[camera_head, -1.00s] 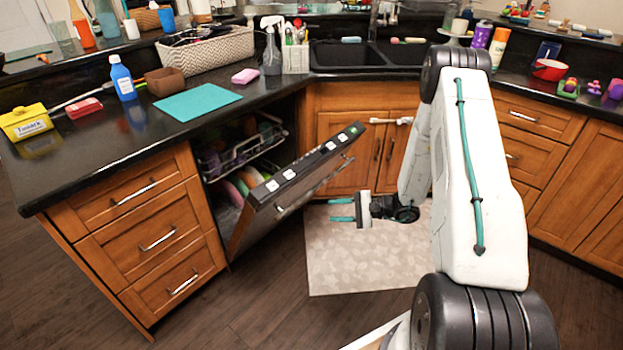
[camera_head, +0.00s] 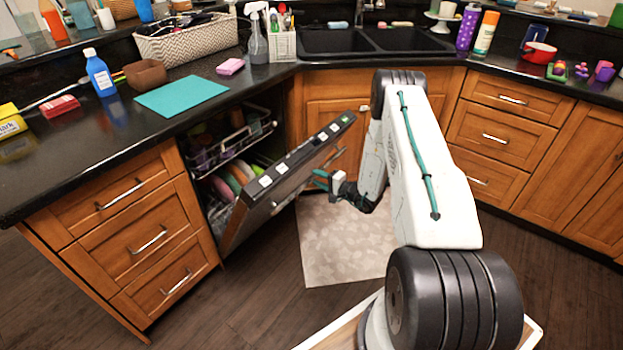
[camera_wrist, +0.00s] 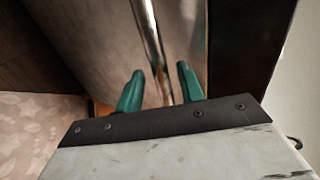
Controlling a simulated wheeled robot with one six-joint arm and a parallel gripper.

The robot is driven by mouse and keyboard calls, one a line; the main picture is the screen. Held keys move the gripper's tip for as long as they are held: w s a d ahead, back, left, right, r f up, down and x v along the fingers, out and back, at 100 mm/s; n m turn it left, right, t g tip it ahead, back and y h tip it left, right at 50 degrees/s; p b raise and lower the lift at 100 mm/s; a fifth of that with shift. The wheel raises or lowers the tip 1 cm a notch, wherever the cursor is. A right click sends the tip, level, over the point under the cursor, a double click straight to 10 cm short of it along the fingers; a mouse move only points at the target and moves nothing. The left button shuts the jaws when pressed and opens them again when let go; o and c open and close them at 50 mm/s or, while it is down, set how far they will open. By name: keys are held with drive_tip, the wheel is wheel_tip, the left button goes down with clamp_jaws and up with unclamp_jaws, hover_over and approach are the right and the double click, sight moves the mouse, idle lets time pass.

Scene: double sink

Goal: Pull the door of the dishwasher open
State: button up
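The dishwasher door (camera_head: 262,205) is tilted partly open, with its control strip along the top edge and dishes on the racks (camera_head: 230,150) behind it. In the wrist view the door's steel front (camera_wrist: 95,45) fills much of the picture, with the bar handle (camera_wrist: 152,50) running down toward the fingers. My gripper (camera_head: 318,179) is at the right part of the door front, near the handle. In the wrist view its two green fingers (camera_wrist: 158,88) are apart, with the bar's end showing between them. I cannot tell whether they touch it.
Wooden drawers (camera_head: 145,240) stand left of the dishwasher and the sink cabinet (camera_head: 335,120) stands behind it. A beige mat (camera_head: 340,245) lies on the floor in front. Dark floor is free at the lower left.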

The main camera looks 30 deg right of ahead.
drive_tip(key=shift+x, duration=1.2)
